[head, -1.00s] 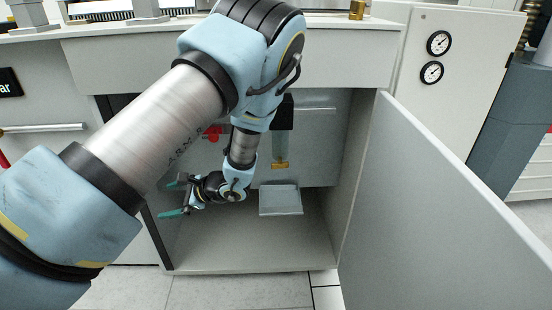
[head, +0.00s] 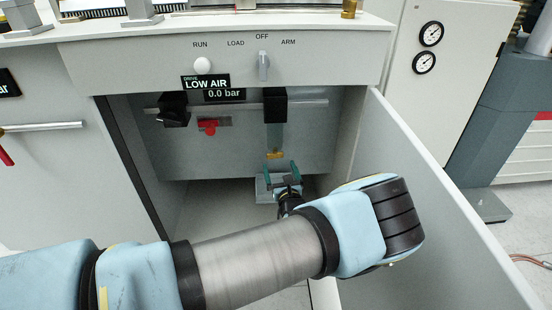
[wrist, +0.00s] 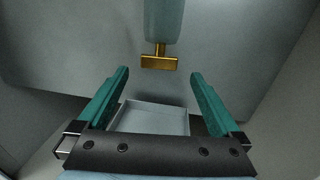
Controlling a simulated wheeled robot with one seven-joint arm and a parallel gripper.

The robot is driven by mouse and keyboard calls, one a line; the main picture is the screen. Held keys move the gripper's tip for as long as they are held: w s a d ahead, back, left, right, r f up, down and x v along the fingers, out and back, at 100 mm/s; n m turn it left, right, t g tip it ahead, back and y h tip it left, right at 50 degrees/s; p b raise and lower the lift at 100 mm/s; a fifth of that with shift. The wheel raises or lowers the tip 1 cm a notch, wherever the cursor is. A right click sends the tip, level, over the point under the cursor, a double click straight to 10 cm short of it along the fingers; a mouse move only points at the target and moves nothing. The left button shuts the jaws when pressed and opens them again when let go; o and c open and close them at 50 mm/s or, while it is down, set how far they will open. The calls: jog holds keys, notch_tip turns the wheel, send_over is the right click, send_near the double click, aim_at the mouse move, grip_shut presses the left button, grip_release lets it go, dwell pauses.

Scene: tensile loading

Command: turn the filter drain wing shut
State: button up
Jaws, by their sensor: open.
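The filter drain wing (head: 275,155) is a small brass T-shaped tab at the bottom of the filter bowl (head: 275,136), which hangs under a black filter head (head: 275,104) inside the open cabinet. In the wrist view the wing (wrist: 158,62) lies crosswise under the translucent bowl (wrist: 164,20). My gripper (head: 281,171) is open with teal fingers, just below the wing. In the wrist view my gripper (wrist: 158,80) has the wing beyond and between its two fingertips, not touching. Nothing is between the fingers.
A grey drip tray (head: 263,188) sits below the bowl, partly hidden by my gripper. A red valve handle (head: 208,125) and a black unit (head: 173,108) are to the left. The open cabinet door (head: 430,190) bounds the right. The panel shows LOW AIR (head: 206,83), 0.0 bar.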

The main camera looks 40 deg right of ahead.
aim_at(275, 156)
jog(key=x, duration=0.6)
jog(key=shift+c, duration=0.2)
jog(key=c, duration=1.3)
jog(key=shift+o, duration=0.2)
jog(key=shift+a+r+p, duration=0.1)
jog(key=shift+r+p, duration=0.2)
jog(key=shift+p, duration=0.35)
jog(key=shift+w+f+m+g+h+p, duration=0.1)
jog(key=shift+f+m+g+h+p, duration=0.05)
jog(key=shift+m+g+h+p, duration=0.65)
jog(key=shift+f, duration=0.1)
